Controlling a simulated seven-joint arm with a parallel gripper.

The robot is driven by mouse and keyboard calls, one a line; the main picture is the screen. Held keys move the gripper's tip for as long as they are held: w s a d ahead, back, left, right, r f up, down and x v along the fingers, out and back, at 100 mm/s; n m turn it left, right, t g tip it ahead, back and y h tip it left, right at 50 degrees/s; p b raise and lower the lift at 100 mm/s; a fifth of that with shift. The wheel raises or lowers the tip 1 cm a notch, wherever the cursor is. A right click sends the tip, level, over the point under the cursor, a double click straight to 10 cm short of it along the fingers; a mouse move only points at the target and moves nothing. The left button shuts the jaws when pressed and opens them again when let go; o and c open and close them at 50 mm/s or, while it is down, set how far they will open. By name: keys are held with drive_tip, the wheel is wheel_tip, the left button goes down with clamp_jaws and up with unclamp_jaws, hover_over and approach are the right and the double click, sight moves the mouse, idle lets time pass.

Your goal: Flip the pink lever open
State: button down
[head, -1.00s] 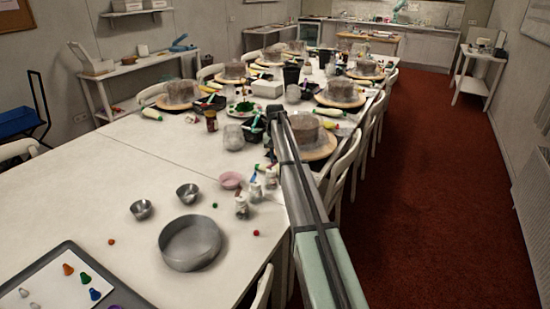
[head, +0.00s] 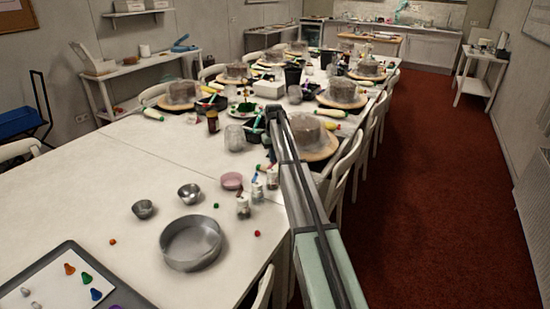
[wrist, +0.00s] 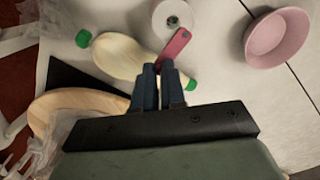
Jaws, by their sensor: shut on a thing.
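The pink lever (wrist: 177,43) shows in the wrist view as a flat bar, slanting from beside a white round piece with a grey centre (wrist: 171,18) down to my fingertips. My gripper (wrist: 159,74) is shut on the near end of the pink lever, its two dark blue fingers close together. Where the fingers meet the lever is partly hidden. In the head view my gripper is at the far end of the arm, over the right side of the table, and I cannot make out the lever there.
A cream bottle with green ends (wrist: 128,56) lies just left of the lever. A pink bowl (wrist: 277,38) is to the right, and a wooden round board (wrist: 78,107) is at lower left. The near white table (head: 90,190) has clear room.

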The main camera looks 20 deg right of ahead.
drive_tip(key=c, duration=1.2)
unclamp_jaws()
wheel_tip(320, 180, up, 14)
drive_tip(key=shift+f, duration=0.1)
